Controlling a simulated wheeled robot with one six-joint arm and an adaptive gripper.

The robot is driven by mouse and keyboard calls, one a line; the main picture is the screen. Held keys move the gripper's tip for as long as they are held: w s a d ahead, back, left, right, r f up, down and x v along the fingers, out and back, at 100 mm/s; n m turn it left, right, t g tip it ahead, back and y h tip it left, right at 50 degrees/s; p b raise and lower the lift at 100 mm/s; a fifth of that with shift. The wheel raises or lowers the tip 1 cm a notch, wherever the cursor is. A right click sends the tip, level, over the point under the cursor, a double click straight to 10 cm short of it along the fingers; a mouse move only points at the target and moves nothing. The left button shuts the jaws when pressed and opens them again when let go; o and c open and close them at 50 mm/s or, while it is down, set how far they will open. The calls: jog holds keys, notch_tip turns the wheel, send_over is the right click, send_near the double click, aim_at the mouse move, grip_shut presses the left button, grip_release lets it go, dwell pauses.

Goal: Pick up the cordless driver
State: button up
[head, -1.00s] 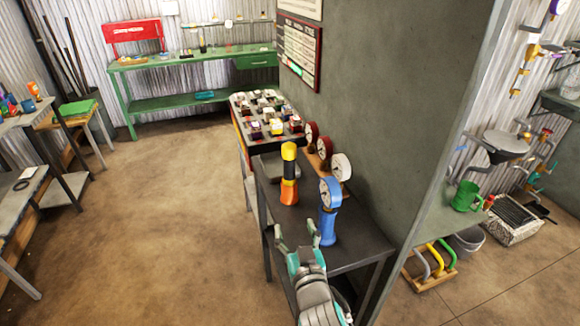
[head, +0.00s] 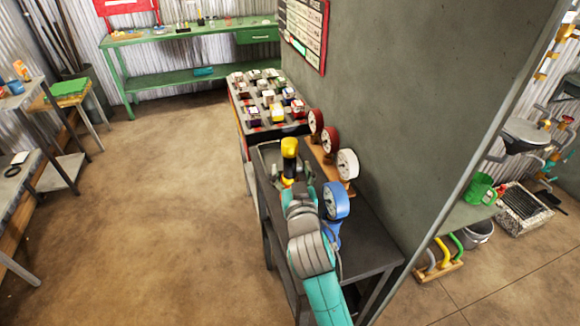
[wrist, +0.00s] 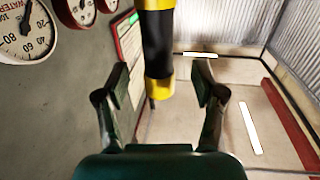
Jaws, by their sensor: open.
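The cordless driver (head: 289,147), with a yellow and black upper part, stands upright on the dark table (head: 352,250). In the wrist view the driver (wrist: 158,45) hangs from the top edge, as that picture is upside down. It shows between and beyond the two fingers of my gripper (wrist: 158,86). The fingers are spread open and hold nothing. I cannot tell whether either one touches the driver.
Several white-faced gauges (head: 347,164) sit on a wooden stand against the grey wall (head: 420,110). A tray of boxed items (head: 240,98) is behind. The floor (head: 170,200) on the left is clear.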

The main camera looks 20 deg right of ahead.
aim_at(291, 164)
jog(key=shift+w+d+f, duration=0.1)
jog(key=shift+w+d, duration=0.15)
jog(key=shift+w, duration=0.9)
jog(key=shift+w+d+f, duration=0.1)
jog(key=shift+w+d, duration=0.1)
jog(key=shift+w, duration=0.95)
jog(key=shift+r, duration=0.1)
grip_shut()
